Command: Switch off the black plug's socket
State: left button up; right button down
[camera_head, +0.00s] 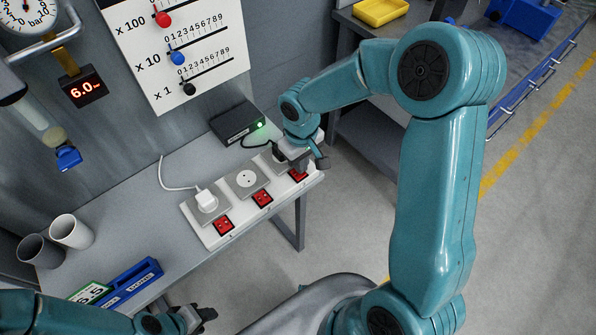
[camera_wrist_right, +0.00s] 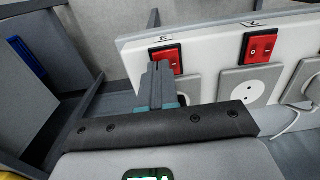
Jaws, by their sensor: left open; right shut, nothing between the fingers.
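A white socket strip (camera_head: 230,232) lies on the grey table with a red switch at each of its three sockets. A white plug (camera_head: 206,201) sits in the left socket; the middle socket (camera_head: 247,178) is empty. A black cable runs to the right socket; its plug is mostly hidden by my right gripper (camera_head: 304,164). That gripper is shut and empty, its tips at the right socket's red switch (camera_head: 298,175). In the right wrist view the shut fingers (camera_wrist_right: 160,72) overlap that switch (camera_wrist_right: 168,56); I cannot tell whether they touch. My left gripper (camera_head: 203,316) is open and empty at the bottom.
A black box (camera_head: 237,122) with a green light stands behind the strip. Two cups (camera_head: 71,231) and a blue tray (camera_head: 130,284) are on the table's left part. A white scale panel (camera_head: 175,50) is on the wall. Bare floor lies right of the table.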

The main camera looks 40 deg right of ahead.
jog(key=shift+f+b, duration=0.3)
jog(key=shift+f, duration=0.05)
jog(key=shift+r, duration=0.15)
jog(key=shift+r+p, duration=0.25)
jog(key=shift+p, duration=0.1)
notch_tip(320, 180, up, 3)
jog(key=shift+r+p, duration=0.1)
jog(key=shift+p, duration=1)
jog(key=shift+r+p, duration=0.45)
jog(key=shift+r, duration=0.2)
jog(key=shift+r+p, duration=0.6)
jog(key=shift+r, duration=0.35)
jog(key=shift+f, duration=0.1)
jog(key=shift+s, duration=0.1)
